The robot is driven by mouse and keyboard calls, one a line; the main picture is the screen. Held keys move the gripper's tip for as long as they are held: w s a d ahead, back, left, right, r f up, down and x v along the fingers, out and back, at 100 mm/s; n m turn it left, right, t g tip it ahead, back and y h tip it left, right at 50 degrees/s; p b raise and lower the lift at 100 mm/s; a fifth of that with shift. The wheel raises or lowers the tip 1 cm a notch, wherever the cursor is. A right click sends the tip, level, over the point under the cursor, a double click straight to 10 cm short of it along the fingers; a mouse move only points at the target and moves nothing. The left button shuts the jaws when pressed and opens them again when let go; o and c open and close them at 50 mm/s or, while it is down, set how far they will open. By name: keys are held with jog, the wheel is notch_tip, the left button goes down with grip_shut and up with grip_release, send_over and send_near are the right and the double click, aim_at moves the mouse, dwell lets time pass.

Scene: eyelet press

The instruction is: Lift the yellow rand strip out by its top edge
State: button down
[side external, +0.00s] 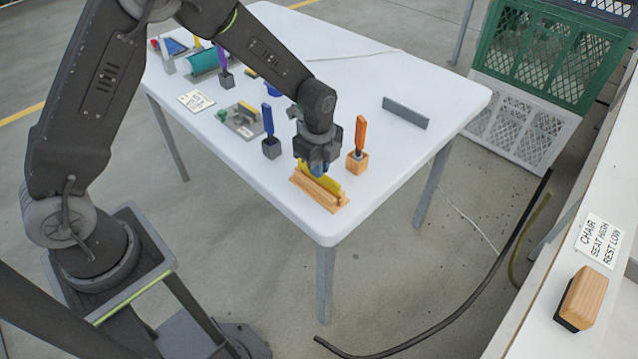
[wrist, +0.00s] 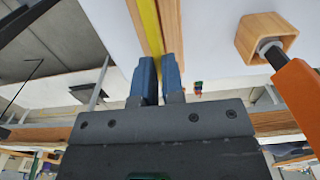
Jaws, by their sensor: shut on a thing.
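The yellow rand strip (side external: 327,183) stands on edge in a slotted wooden holder (side external: 322,197) near the front corner of the white table. My gripper (side external: 317,168) is directly above the holder, pointing down, with its blue fingers at the strip's top edge. In the wrist view the strip (wrist: 150,28) runs between the wooden rails (wrist: 171,25) toward my gripper (wrist: 159,68). The fingers are shut on the strip with a narrow gap between them. The strip's lower edge is hidden in the holder.
An orange-handled tool (side external: 360,133) stands in a wooden block (side external: 357,161) close to the right. A blue-handled tool (side external: 268,120) stands in a dark block at left. A grey bar (side external: 405,113) lies farther back. The white table (side external: 400,165) is clear on the right.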

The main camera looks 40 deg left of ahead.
jog(key=shift+r, duration=1.6)
